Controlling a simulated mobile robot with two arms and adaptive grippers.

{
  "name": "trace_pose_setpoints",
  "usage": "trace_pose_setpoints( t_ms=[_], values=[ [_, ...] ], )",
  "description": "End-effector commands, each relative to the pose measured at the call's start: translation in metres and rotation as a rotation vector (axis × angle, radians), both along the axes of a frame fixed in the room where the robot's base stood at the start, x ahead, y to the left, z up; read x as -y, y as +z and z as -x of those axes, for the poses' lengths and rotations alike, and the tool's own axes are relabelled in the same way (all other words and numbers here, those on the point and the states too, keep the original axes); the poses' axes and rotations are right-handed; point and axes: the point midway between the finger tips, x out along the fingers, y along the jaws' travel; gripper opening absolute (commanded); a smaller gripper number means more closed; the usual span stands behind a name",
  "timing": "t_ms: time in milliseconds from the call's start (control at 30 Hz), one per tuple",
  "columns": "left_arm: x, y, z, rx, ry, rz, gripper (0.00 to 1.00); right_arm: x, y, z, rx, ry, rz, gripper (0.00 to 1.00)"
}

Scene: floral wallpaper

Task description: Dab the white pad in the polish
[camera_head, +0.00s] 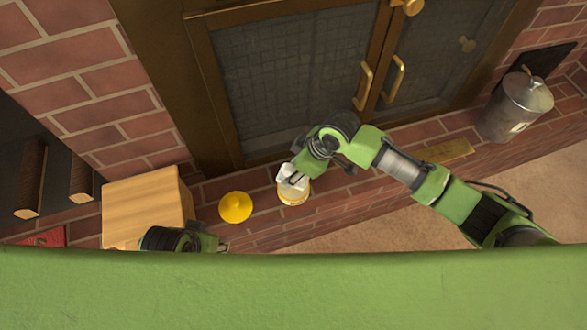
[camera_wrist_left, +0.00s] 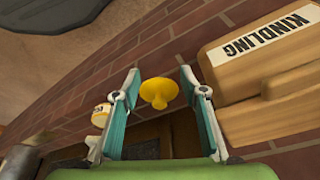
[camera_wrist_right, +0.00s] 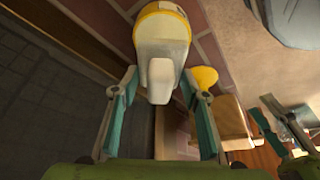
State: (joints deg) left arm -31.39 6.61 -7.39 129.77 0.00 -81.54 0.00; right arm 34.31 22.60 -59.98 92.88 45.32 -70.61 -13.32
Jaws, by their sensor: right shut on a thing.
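In the right wrist view, the pad (camera_wrist_right: 160,48) sits between the fingers (camera_wrist_right: 159,82) and overlaps the tin's yellow rim (camera_wrist_right: 163,9). I cannot tell whether the pad touches the polish; the tin's inside is hidden. In the left wrist view, my left gripper (camera_wrist_left: 160,84) is open and empty. The tin (camera_wrist_left: 102,112) shows beyond its left finger.
A yellow knobbed lid-like piece (camera_head: 235,207) lies on the brick ledge left of the tin. A wooden kindling box (camera_head: 146,205) stands further left. A metal canister (camera_head: 516,108) stands far right. The ledge right of the tin is mostly clear.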

Motion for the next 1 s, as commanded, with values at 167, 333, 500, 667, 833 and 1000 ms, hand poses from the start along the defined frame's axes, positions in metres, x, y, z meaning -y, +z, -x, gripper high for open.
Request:
trace_pose_setpoints(
  t_ms=[167,333,500,667,833,1000],
  values=[
    [0.001,-0.015,-0.001,-0.010,-0.001,0.000,0.39,0.000,0.003,0.000,0.000,0.000,0.000,0.24],
    [0.001,-0.029,-0.003,-0.015,-0.002,0.000,0.39,0.000,0.006,0.000,0.000,0.000,0.000,0.24],
    [0.002,-0.042,-0.002,-0.023,-0.003,-0.001,0.39,0.000,0.009,0.000,0.000,-0.001,0.000,0.24],
    [0.002,-0.055,-0.001,-0.029,-0.004,-0.001,0.39,0.000,0.012,0.000,0.000,-0.001,0.000,0.24],
    [0.002,-0.069,0.000,-0.035,-0.006,-0.002,0.39,0.000,0.016,0.000,0.000,-0.001,0.000,0.24],
    [0.002,-0.082,0.002,-0.043,-0.007,-0.003,0.39,0.000,0.019,0.000,0.000,-0.001,0.000,0.24]
  ],
)
